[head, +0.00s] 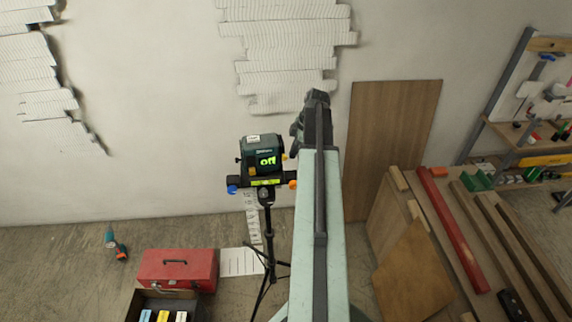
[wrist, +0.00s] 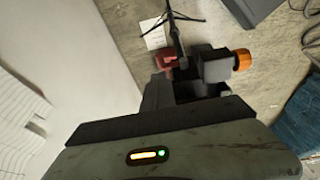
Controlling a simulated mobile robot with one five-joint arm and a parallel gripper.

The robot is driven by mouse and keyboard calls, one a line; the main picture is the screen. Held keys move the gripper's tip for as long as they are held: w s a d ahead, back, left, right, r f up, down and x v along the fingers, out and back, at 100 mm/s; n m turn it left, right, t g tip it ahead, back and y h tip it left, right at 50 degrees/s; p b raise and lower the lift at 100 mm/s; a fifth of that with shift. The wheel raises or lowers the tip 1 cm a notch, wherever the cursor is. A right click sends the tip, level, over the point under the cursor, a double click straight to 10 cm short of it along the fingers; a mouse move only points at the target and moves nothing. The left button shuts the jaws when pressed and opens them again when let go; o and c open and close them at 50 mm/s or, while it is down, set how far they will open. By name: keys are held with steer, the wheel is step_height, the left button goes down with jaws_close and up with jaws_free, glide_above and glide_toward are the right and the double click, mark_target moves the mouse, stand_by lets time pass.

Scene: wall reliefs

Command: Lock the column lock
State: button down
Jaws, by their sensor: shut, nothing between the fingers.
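A dark green laser level (head: 262,157) with a bright green "off" display stands on a black tripod (head: 267,240). Below it, a crossbar carries a blue knob (head: 232,189) at its left end and an orange knob (head: 293,184) at its right end. I cannot tell for sure which part is the column lock. My gripper (head: 297,129) is shut and empty, above and right of the laser level in the head view; its tips are partly hidden. In the wrist view, an orange knob (wrist: 243,59) shows beside dark parts, and a tripod leg (wrist: 175,35) shows beyond.
A red toolbox (head: 178,268) sits on the floor at the left, with a drill (head: 116,244) nearby. Wooden boards (head: 412,270) and a red beam (head: 452,230) lie at the right. A wall with white relief panels (head: 290,45) stands behind.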

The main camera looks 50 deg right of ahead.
steer(key=b+x, duration=0.8)
steer(key=x, duration=0.1)
steer(key=shift+s, duration=0.2)
steer(key=shift+w+a+f+b, duration=0.1)
steer(key=shift+w+f+b, duration=0.05)
steer(key=shift+f+b, duration=0.4)
steer(key=shift+r, duration=0.2)
